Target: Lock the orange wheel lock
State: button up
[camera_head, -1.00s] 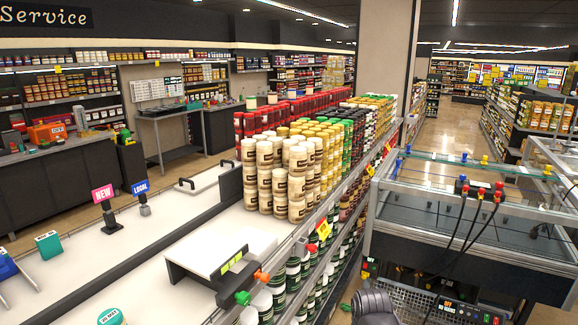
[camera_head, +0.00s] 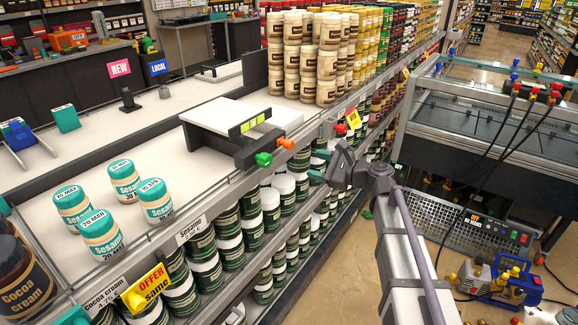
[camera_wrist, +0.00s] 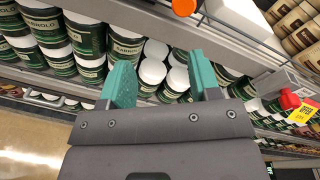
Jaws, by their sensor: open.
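An orange knob (camera_head: 286,143) sits on the end of a dark clamp-like fixture (camera_head: 262,140) at the shelf's front edge, beside a green knob (camera_head: 264,159). I cannot tell whether it is locked. An orange round part shows at the top edge of the wrist view (camera_wrist: 183,6). My gripper (camera_head: 318,166) is in front of the shelf, to the right of the knobs and slightly lower, apart from them. In the wrist view its teal fingers (camera_wrist: 160,62) are spread and empty, facing green-labelled jars with white lids.
Stacked jars (camera_head: 308,60) stand behind the fixture, and Sesame jars (camera_head: 100,232) stand on the counter. A red clip with a yellow tag (camera_head: 353,118) is on the rail near my gripper. A blue-yellow pump (camera_head: 495,280) is on the floor at right. The aisle floor is open.

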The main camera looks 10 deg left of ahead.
aim_at(292, 145)
jog(key=w+a+r+m, duration=0.1)
jog(key=w+a, duration=0.1)
jog(key=a, duration=0.1)
jog(key=w+a+m+t, duration=0.1)
jog(key=w+a+m, duration=0.1)
jog(key=a, duration=0.1)
jog(key=w+a+r+m, duration=0.1)
jog(key=w+a, duration=0.1)
jog(key=a, duration=0.1)
jog(key=shift+w+r+m+t+y, duration=0.15)
jog(key=shift+r+m+t+y, duration=0.15)
jog(key=shift+t, duration=0.1)
grip_shut()
